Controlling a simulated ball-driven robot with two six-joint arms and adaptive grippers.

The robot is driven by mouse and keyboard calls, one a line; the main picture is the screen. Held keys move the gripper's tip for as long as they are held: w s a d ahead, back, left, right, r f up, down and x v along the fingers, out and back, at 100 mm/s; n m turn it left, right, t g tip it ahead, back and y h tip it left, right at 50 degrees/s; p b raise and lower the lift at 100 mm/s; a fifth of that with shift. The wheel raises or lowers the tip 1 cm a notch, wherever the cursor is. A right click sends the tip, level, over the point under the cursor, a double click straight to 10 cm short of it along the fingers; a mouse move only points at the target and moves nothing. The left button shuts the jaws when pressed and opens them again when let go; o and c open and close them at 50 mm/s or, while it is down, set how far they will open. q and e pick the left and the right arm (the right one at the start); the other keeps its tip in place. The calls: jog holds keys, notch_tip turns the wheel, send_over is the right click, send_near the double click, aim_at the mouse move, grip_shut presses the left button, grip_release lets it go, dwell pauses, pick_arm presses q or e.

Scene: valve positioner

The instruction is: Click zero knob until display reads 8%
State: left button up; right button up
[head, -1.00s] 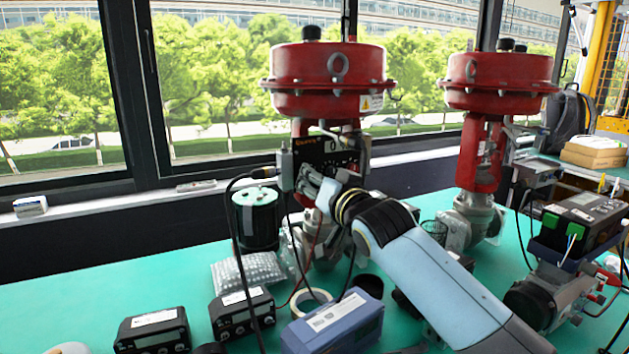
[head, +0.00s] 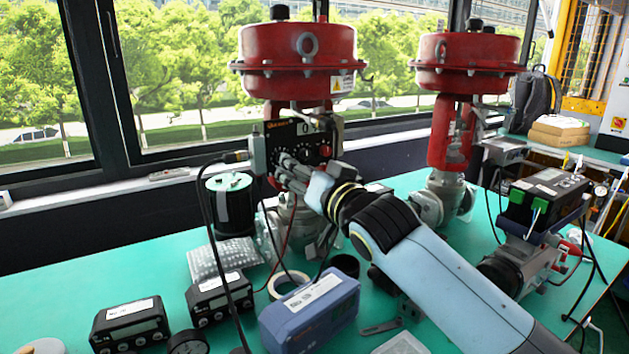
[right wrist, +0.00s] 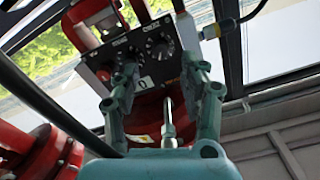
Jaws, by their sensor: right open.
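The black valve positioner (head: 303,133) is mounted below the left red actuator. It also shows in the right wrist view as a tilted panel (right wrist: 140,62) with knobs, including one knob (right wrist: 160,48) near its upper right and another (right wrist: 127,70) nearer the left finger. I cannot tell which is the zero knob. A small white square (right wrist: 145,82) on the panel bears a 0-like mark; no percentage is readable. My right gripper (right wrist: 163,90) is open, its two fingers spread in front of the panel. It shows in the head view (head: 283,172) close to the positioner. Contact is unclear.
A grey connector with a black cable (head: 205,195) sits at the positioner's left side. A second red actuator (head: 467,65) stands to the right. A blue instrument (head: 310,312) and two black meters (head: 130,325) lie on the green table (head: 60,262).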

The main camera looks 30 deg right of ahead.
jog(key=s, duration=0.6)
jog(key=shift+s+a, duration=0.2)
jog(key=shift+s, duration=0.05)
